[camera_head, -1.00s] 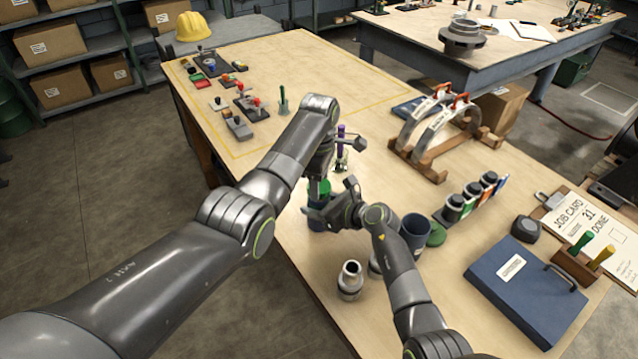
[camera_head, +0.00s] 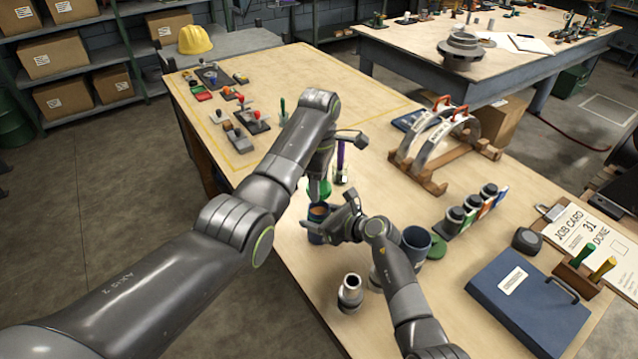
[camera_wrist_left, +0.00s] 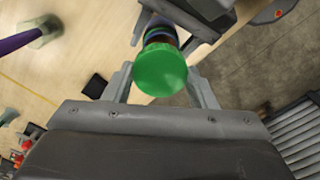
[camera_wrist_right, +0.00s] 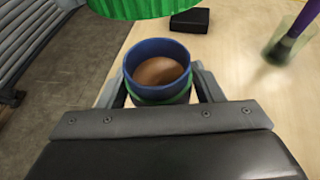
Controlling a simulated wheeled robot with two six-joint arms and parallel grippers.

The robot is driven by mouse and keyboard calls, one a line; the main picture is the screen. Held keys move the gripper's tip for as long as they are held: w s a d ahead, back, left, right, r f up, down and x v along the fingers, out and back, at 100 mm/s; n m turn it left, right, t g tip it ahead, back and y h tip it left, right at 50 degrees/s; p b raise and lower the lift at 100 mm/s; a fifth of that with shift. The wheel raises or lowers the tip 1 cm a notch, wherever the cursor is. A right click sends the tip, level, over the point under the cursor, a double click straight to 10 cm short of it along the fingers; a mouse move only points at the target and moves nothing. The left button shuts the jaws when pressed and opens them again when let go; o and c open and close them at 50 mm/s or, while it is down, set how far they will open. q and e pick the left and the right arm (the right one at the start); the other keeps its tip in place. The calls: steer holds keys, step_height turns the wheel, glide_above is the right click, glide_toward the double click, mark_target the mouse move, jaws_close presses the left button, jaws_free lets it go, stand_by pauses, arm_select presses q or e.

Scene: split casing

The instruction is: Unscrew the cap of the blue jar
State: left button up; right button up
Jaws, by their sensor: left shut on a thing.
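The lower jar is partly hidden by the fingers.
A blue-grey cup (camera_head: 416,243) and a metal fitting (camera_head: 350,292) stand close to my right arm. A purple-handled tool (camera_head: 341,158) stands upright in a holder behind the grippers. A wooden stand (camera_head: 425,178) with arched pieces is farther right.

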steer(key=o, duration=0.4)
steer(key=b+v, duration=0.1)
steer(key=v, duration=1.1)
steer(key=shift+s, duration=0.15)
